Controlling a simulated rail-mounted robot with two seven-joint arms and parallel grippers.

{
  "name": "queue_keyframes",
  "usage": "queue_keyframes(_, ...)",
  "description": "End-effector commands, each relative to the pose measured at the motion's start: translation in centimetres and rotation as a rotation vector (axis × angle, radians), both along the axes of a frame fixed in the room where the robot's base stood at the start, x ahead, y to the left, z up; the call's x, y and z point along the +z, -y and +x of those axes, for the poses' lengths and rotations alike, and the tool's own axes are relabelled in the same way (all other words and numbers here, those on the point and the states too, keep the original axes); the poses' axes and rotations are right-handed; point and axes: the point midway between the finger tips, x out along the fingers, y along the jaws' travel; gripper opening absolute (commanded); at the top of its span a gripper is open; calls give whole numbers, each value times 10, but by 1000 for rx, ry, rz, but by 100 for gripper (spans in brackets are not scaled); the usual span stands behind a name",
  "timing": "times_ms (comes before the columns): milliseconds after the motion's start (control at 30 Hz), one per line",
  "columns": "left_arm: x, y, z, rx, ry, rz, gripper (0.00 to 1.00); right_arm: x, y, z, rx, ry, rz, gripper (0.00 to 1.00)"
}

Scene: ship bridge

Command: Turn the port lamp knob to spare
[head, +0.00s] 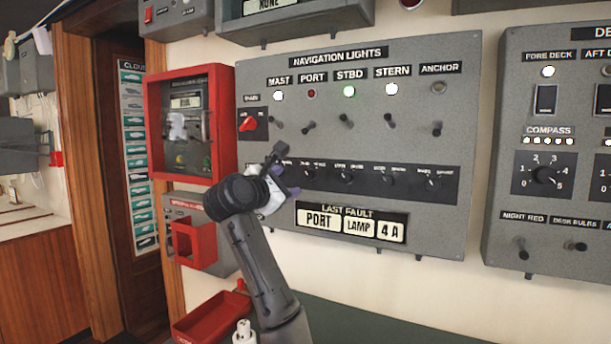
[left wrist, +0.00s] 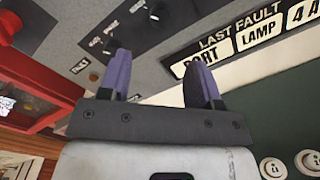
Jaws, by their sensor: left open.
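The port lamp knob (head: 308,172) is a small dark rotary knob on the black strip of the navigation lights panel (head: 400,85), below the PORT toggle. Its setting is too small to read. My left gripper (head: 285,172) is open, at the left part of the strip, just left of the port knob, and hides the mast knob. In the left wrist view its two purple-lined fingers (left wrist: 160,70) stand apart with nothing between them. Small knobs (left wrist: 108,43) show beyond them at upper left; I cannot tell which is the port one. My right gripper is out of view.
The PORT light (head: 312,93) is red; STBD is green. A LAST FAULT plate (head: 351,221) reads PORT LAMP 4 A. Toggles (head: 309,127) stick out above the strip. A red-framed box (head: 190,123) is at left, a red tray (head: 212,318) below.

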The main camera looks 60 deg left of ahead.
Motion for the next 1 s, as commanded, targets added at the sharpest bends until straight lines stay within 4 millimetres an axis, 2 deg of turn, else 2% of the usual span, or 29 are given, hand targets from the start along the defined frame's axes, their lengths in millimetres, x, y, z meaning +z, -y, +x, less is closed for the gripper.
queue_keyframes(200,2,-19,38,-1,-4,0,58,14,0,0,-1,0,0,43)
queue_keyframes(500,1,-39,75,0,-4,1,58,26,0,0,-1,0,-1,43)
queue_keyframes(700,0,-45,86,0,-2,1,58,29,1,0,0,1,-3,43)
queue_keyframes(1000,0,-46,89,0,-1,2,58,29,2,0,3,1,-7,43)
